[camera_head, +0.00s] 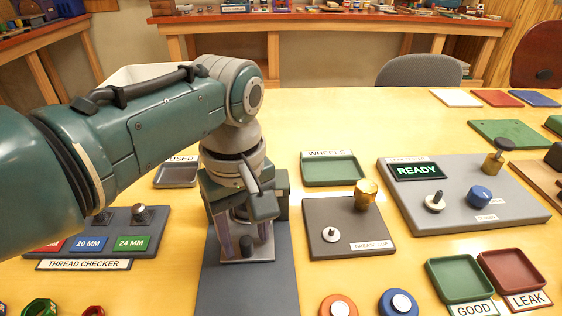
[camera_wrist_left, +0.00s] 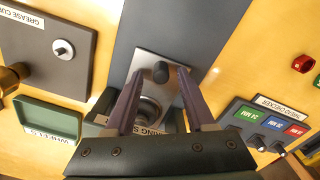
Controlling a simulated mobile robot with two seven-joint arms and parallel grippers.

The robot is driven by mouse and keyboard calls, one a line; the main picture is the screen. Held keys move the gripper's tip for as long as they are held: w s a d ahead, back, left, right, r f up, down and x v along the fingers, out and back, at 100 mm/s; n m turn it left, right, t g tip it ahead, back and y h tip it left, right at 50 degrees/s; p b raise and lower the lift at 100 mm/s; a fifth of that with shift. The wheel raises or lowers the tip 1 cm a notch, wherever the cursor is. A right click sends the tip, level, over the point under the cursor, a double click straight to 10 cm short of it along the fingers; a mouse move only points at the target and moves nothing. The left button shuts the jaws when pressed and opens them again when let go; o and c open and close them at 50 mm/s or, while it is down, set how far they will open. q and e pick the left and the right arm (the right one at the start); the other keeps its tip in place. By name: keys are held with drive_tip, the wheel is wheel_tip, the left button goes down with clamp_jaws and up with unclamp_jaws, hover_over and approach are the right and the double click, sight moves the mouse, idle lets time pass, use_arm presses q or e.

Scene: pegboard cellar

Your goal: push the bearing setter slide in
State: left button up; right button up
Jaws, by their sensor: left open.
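The bearing setter (camera_head: 282,183) is a green-grey block on a long dark base plate (camera_head: 246,291), mostly hidden behind my left arm. Its silver slide (camera_head: 262,254) sticks out of the front with a small dark upright knob. In the left wrist view the slide (camera_wrist_left: 148,62) shows with its black knob (camera_wrist_left: 160,72) and a round recess behind it. My left gripper (camera_head: 246,240) points down over the slide. It is open, with its fingertips (camera_wrist_left: 161,68) on either side of the knob; I cannot tell whether they touch. The setter's label is partly hidden by the gripper. My right gripper is not in view.
The thread checker (camera_head: 125,222) stands left of the setter. To its right are the grease cup board (camera_head: 325,212), the green wheels tray (camera_head: 333,170) and the grey panel reading READY (camera_head: 465,220). An orange ring (camera_head: 338,304) and a blue ring (camera_head: 399,303) lie in front.

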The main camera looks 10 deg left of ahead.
use_arm(q)
wheel_tip(320, 180, up, 10)
drive_tip(key=p, duration=0.3)
drive_tip(key=shift+p, duration=0.35)
